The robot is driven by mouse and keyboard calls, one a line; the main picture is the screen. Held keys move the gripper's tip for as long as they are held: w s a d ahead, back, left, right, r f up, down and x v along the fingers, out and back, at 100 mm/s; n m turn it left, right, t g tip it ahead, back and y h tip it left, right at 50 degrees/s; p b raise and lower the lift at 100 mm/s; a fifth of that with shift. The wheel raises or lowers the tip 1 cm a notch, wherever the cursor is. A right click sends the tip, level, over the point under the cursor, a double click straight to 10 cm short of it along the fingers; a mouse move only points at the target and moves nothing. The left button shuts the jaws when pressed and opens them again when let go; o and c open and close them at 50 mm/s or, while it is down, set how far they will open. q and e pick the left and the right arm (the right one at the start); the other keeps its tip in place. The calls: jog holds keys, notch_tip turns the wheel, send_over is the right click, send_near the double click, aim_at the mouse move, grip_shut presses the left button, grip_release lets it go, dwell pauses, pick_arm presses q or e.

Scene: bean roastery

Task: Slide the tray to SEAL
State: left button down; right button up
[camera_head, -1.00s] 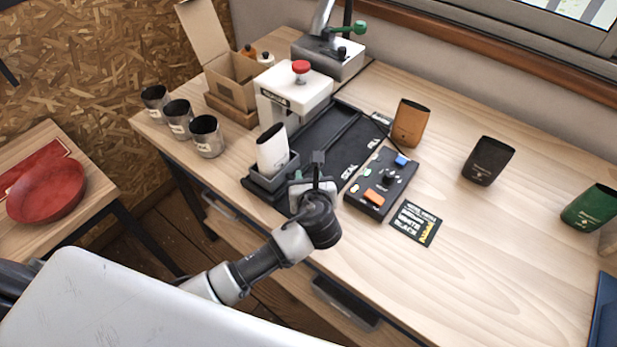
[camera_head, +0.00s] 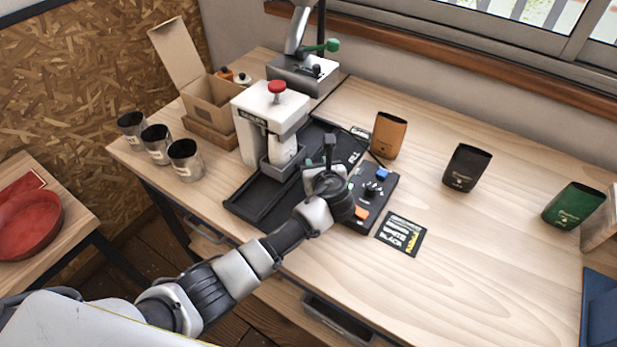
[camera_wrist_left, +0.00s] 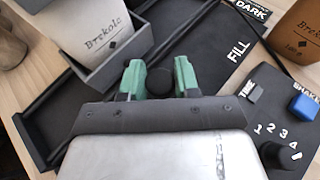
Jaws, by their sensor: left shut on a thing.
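The grey tray (camera_head: 279,172) sits in the black rail (camera_head: 243,210), below the front of the white sealer (camera_head: 270,118). A white pouch (camera_head: 284,150) stands in it. In the left wrist view the tray wall (camera_wrist_left: 124,63) and pouch (camera_wrist_left: 98,30) show at upper left. My left gripper (camera_head: 325,168) is right of the tray; in the wrist view its green fingers (camera_wrist_left: 159,82) are shut on a dark round knob (camera_wrist_left: 159,75). How the knob joins the tray is hidden. The FILL label (camera_wrist_left: 238,50) shows; the SEAL label is hidden. My right gripper is out of view.
A control box (camera_head: 372,192) with buttons and a dial lies close right of my gripper. A dark card (camera_head: 401,234) lies in front of it. Brown (camera_head: 388,135), black (camera_head: 466,167) and green (camera_head: 573,205) pouches stand to the right. Metal cups (camera_head: 185,160) stand at left.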

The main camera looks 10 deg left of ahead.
pick_arm(q)
jog(key=shift+w+d, duration=0.3)
jog(key=shift+w, duration=0.45)
jog(key=c, duration=0.8)
grip_release()
jog(key=v, duration=1)
jog(key=shift+s+d+r, duration=0.15)
jog(key=shift+s+r, duration=0.05)
jog(key=shift+s, duration=0.15)
